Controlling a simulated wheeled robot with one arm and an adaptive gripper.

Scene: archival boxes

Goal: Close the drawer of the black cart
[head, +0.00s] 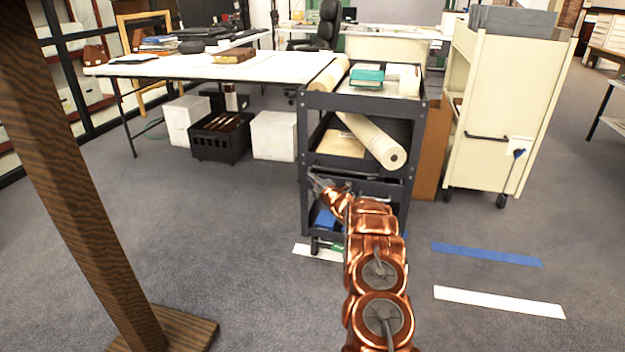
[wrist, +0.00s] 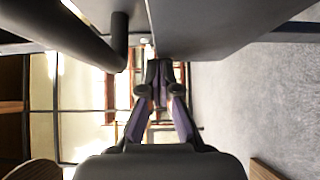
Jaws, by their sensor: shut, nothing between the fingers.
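The black cart (head: 304,165) stands at the centre of the head view, with upper shelves and a drawer (head: 385,189) lower down. My copper-coloured arm hides part of the drawer front, and how far the drawer is out is hard to tell. My gripper (head: 317,183) is at the left side of the drawer front, near the cart's left post. In the wrist view, my gripper (wrist: 160,83) is shut and empty. A dark bar like a handle (wrist: 119,45) is at its upper left, and a smooth grey panel (wrist: 215,22) is above; contact is unclear.
The cart's upper shelves hold teal boxes (head: 366,77) and a paper roll (head: 375,142). A cream cart (head: 505,120) stands to the right, a white table (head: 190,68) behind left. A wooden post (head: 75,170) is at near left.

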